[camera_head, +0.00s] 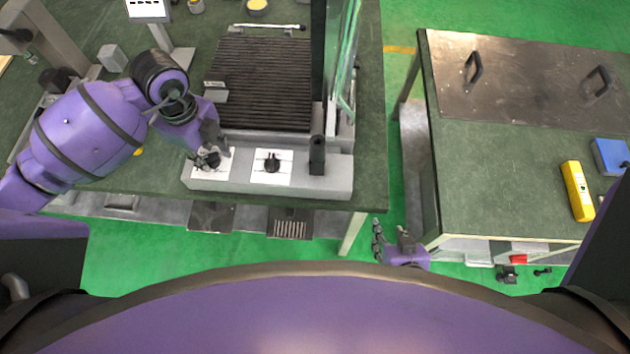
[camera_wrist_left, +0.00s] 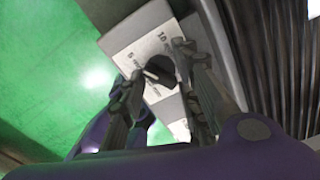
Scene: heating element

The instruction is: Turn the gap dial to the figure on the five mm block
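A dark round dial (camera_wrist_left: 160,70) with a white pointer mark sits on a white printed plate (camera_wrist_left: 130,45) in the left wrist view. A figure like 15 shows at its upper right and one like 5 at its left; the rest is blurred. My left gripper (camera_head: 208,160) is at the left plate of the grey front panel; its fingers (camera_wrist_left: 160,62) are apart, one on each side of the dial. Contact is unclear. A small grey block (camera_head: 216,95) with a dark marked strip lies on the ribbed bed; its figure is unreadable. My right gripper (camera_head: 392,238) is open and empty.
A second dial (camera_head: 271,163) and a dark upright post (camera_head: 317,155) stand along the panel (camera_head: 335,185). The black ribbed bed (camera_head: 265,75) lies behind. A side table (camera_head: 500,180) carries a yellow tool (camera_head: 578,190) and a blue box (camera_head: 610,155). Green floor separates the tables.

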